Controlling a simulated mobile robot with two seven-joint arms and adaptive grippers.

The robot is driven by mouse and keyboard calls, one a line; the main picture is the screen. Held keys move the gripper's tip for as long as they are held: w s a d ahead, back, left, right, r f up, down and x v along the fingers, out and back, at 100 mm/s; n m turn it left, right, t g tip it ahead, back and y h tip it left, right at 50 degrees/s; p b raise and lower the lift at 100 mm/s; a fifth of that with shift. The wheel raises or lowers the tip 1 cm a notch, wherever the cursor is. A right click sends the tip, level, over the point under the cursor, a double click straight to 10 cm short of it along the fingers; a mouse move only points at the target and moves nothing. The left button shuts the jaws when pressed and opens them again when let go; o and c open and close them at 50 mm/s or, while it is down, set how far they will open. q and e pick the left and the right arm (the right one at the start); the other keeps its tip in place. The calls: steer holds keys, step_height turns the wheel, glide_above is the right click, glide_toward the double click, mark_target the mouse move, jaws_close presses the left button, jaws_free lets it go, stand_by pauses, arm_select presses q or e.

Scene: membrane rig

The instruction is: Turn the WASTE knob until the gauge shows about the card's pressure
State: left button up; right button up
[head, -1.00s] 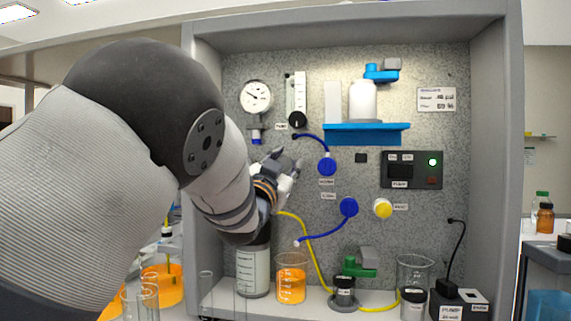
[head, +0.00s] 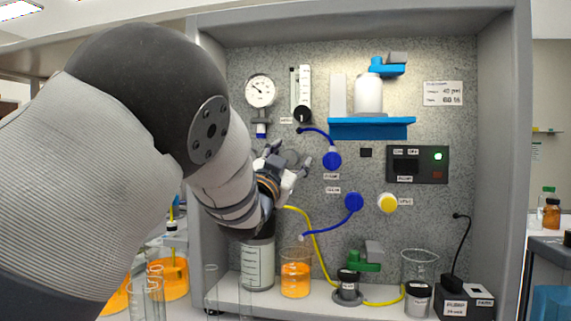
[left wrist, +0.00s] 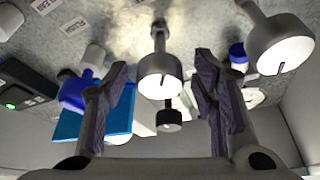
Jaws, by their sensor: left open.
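The round gauge (head: 261,91) hangs at the panel's upper left, its needle pointing to the upper left. The white card (head: 443,93) at upper right seems to read 40 psi, with a second line below. My left gripper (head: 290,158) is open in front of the panel, left of a blue knob (head: 332,160). In the left wrist view, a grey knob (left wrist: 160,78) with a slotted pale face shows between the spread fingers (left wrist: 162,100), with no contact visible. Another grey knob (left wrist: 280,50) is to the right. I cannot read which knob is WASTE. My right gripper is out of view.
A blue shelf (head: 345,129) holds a white bottle. A lower blue knob (head: 354,202) and a yellow knob (head: 388,202) lie to the right of the gripper. A beaker of orange liquid (head: 295,280) and other vessels stand below. The pump panel (head: 417,165) shows a green light.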

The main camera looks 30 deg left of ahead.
arm_select(q)
steer(key=v, duration=1.1)
steer(key=shift+s, duration=0.25)
stand_by(2.6)
